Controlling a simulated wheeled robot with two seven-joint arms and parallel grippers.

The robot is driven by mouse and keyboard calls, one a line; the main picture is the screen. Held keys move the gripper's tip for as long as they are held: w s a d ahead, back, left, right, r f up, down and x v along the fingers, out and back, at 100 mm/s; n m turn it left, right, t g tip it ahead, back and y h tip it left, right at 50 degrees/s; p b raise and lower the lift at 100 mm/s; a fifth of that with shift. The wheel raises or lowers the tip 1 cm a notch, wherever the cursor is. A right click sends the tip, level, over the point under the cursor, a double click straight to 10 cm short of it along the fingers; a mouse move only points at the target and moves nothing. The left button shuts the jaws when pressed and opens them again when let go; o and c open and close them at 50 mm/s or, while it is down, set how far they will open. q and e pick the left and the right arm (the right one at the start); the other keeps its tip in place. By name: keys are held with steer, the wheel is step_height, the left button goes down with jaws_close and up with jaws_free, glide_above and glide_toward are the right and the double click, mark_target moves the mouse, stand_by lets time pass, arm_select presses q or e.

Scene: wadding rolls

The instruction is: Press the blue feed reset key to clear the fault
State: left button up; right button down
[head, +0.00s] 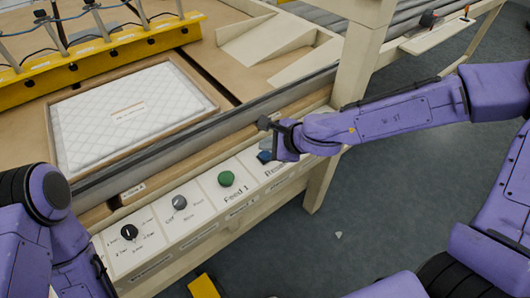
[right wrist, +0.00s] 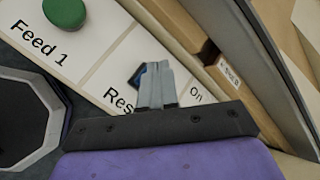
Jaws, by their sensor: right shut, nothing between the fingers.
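The blue feed reset key (head: 264,157) is on the white control panel at the rail's front, right of the green Feed 1 button. My right gripper (head: 271,146) is over it, coming from the right, and partly hides the key and its label.
The control panel (head: 205,203) also bears a green button (head: 226,179), a grey selector knob (head: 179,202) and a black selector knob (head: 129,232). A white quilted pad (head: 128,115) lies in a tray behind the grey rail (head: 215,126). A table leg (head: 321,184) stands right of the panel.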

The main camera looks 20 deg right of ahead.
mark_target(268, 156)
steer(key=shift+f, duration=0.1)
steer(key=shift+f, duration=0.35)
steer(key=shift+f+b, duration=0.5)
steer(key=shift+b, duration=0.15)
stand_by(0.7)
steer(key=shift+r+p, duration=0.9)
steer(key=shift+p, duration=0.15)
steer(key=shift+r, duration=0.1)
step_height(268, 156, up, 5)
steer(key=p, duration=0.5)
